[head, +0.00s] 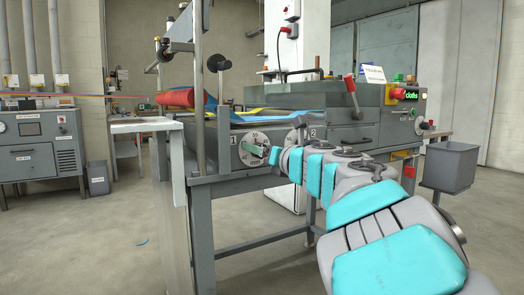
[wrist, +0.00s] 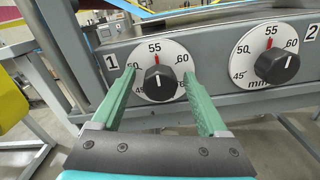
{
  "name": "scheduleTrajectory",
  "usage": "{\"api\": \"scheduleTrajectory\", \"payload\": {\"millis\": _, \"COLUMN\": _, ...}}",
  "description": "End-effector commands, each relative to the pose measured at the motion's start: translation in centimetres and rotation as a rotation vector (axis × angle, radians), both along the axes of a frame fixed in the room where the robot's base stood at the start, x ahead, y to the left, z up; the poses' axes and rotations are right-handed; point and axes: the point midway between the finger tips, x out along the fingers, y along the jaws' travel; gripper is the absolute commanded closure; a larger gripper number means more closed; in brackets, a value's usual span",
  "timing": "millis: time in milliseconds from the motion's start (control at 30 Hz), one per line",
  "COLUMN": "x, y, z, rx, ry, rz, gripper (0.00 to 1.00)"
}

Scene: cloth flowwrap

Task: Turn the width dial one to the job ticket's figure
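The knob's white line points up, close to the red mark under 55. My gripper (wrist: 160,76) is open, its green fingers on either side of the knob with a gap on each side. In the head view my gripper (head: 269,156) is in front of dial one (head: 250,158) and hides part of it. A white card (head: 374,74) on top of the machine may be the job ticket; its writing is too small to read.
Dial two (wrist: 273,42), similar with its own black knob, is close to the right of dial one. Plates marked 1 (wrist: 111,63) and 2 (wrist: 311,32) are beside them. A grey bin (head: 449,166) stands at the right. A white-topped stand (head: 145,126) is left of the dials.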

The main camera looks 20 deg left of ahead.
Motion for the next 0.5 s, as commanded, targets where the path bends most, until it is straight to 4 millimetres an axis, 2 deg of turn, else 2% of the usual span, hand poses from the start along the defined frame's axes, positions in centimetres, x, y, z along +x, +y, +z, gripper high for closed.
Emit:
{"api": "scheduleTrajectory", "payload": {"millis": 67, "x": 0.01, "y": -0.01, "z": -0.01, "rx": 0.0, "ry": 0.0, "rz": 0.0, "gripper": 0.33}}
{"api": "scheduleTrajectory", "payload": {"millis": 500, "x": 0.01, "y": -0.02, "z": -0.03, "rx": 0.001, "ry": 0.001, "rz": 0.0, "gripper": 0.82}}
